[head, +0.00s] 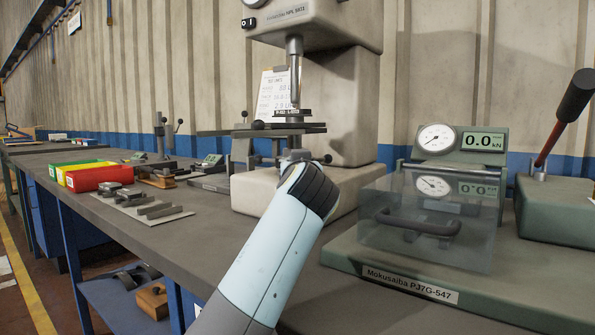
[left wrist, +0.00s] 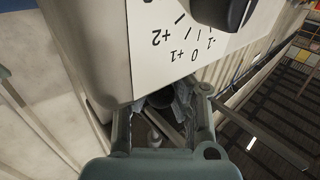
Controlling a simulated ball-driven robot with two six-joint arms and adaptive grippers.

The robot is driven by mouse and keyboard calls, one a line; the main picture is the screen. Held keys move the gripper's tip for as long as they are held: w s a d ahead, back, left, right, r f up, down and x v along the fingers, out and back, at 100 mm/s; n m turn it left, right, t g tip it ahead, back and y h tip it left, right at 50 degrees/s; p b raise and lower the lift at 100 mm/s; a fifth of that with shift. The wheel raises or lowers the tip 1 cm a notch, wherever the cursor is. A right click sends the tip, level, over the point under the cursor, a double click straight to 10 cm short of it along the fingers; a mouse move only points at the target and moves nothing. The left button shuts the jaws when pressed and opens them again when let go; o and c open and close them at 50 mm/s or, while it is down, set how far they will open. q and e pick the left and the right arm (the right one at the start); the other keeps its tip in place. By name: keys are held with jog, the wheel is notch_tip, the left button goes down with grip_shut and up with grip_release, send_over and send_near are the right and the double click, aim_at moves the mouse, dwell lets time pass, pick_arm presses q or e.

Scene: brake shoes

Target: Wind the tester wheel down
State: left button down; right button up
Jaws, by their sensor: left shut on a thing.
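The hardness tester (head: 355,110) stands on the bench, with a vertical spindle (head: 295,62) above a small anvil. The tester wheel (head: 300,129) is the dark, flat, spoked part below the anvil, with round knobs around it. My left gripper (head: 291,156) reaches up to the wheel's underside, largely hidden behind my own wrist. In the left wrist view, my left gripper (left wrist: 168,108) is shut with a dark round part, seemingly a wheel knob, between its fingers. The exact contact is in shadow. My right gripper is in neither view.
A clear guard (head: 385,240) covers part of the green press at right, and a red lever with a black grip (head: 575,95) rises beside it. Red, yellow and green bins (head: 98,178) and metal parts on a pale mat (head: 150,215) lie at left.

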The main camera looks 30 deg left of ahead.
pick_arm(q)
jog(key=c, duration=1.1)
grip_release()
